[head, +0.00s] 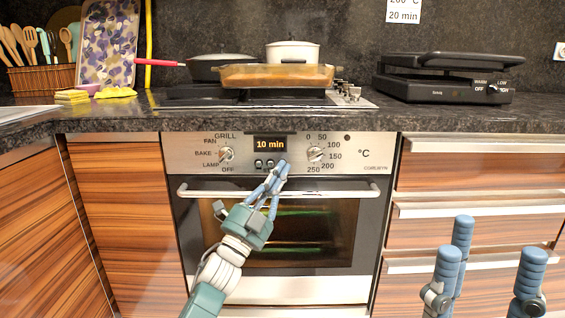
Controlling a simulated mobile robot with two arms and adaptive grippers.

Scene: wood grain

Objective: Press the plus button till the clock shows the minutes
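The oven's clock display (270,145) reads "10 min" in the middle of the control panel. A row of small round buttons (259,163) sits just under it; their symbols are too small to read. My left gripper (277,174) reaches up from below with its fingers drawn together. Its fingertips lie over the right end of the button row and hide what is there; I cannot tell whether they touch. A wall note (403,14) reads "20 min", with its top line cut off. My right gripper (488,262) is empty at the lower right, its fingers spread wide.
The left knob (226,154) and right temperature knob (316,154) flank the display. The oven door handle (340,189) runs below the panel, behind my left gripper. Drawer handles (480,210) stick out at right. A baking dish (276,77), pans and a grill (445,78) stand on the counter.

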